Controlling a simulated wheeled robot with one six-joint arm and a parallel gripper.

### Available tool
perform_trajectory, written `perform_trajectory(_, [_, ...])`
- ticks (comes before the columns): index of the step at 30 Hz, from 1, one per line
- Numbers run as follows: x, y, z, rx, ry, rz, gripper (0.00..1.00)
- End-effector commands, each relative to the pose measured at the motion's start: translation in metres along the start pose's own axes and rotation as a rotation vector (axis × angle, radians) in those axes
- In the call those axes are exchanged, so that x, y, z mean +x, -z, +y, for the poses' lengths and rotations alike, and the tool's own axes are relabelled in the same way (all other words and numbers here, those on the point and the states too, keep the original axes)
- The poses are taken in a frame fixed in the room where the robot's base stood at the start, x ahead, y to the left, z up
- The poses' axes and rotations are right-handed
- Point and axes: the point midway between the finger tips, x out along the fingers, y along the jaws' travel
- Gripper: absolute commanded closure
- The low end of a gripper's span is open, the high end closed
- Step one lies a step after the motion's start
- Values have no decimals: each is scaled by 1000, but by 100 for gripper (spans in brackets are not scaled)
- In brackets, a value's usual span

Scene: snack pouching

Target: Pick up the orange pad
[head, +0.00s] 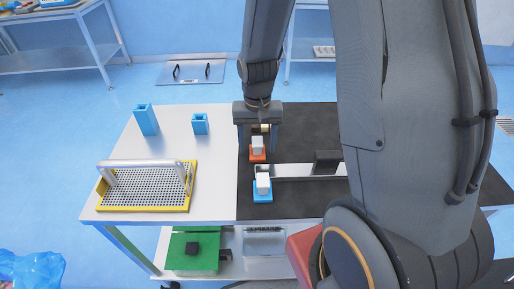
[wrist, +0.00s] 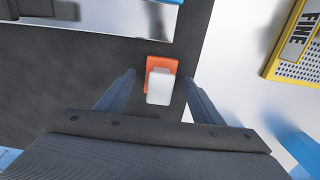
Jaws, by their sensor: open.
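The orange pad (head: 258,155) lies on the black mat (head: 300,120) near its left edge, with a white block (head: 257,143) on top of it. In the wrist view the orange pad (wrist: 172,66) shows around the white block (wrist: 160,88). My gripper (head: 257,150) is above the mat, its fingers pointing down. In the wrist view my gripper (wrist: 158,78) is open, one finger on each side of the pad and block, with gaps on both sides. I cannot tell how high the fingertips are.
A blue pad (head: 262,197) with a white block stands nearer to me, by a metal rail (head: 300,171) with a dark block (head: 327,162). Left on the white table are a yellow-framed perforated tray (head: 145,204) with a handle and two blue holders (head: 146,119).

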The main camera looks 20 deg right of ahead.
Motion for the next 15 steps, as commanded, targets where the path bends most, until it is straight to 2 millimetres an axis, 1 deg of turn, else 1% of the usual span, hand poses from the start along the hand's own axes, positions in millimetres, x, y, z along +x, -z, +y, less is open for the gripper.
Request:
perform_trajectory(8, [3,0,0,0,0,1,39])
perform_trajectory(9, [3,0,0,0,0,1,41])
perform_trajectory(11, [3,0,0,0,0,1,51])
perform_trajectory(15, [3,0,0,0,0,1,74])
